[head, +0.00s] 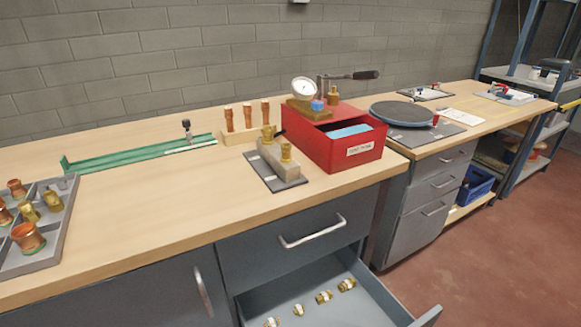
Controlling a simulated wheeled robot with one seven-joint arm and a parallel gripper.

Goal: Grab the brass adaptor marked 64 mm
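Several small brass fittings lie in a slanting row in the open lower drawer (300,284). One brass fitting (347,284) is farthest right, then another (323,297), then a smaller one (299,310). The nearest one (272,322) is cut by the bottom edge. They have pale bands, but any size marking is too small to read, so I cannot tell which is 64 mm. A grey compartment tray (66,215) at the left holds copper and brass fittings, also without readable marks. My gripper is not in view.
A red box (318,150) with a gauge and lever stands mid-bench. In front is a block with brass fittings (279,162); a wooden rack (236,136) and green rail (135,152) are behind. The upper drawer (300,245) is shut. Bare bench top lies left of the block.

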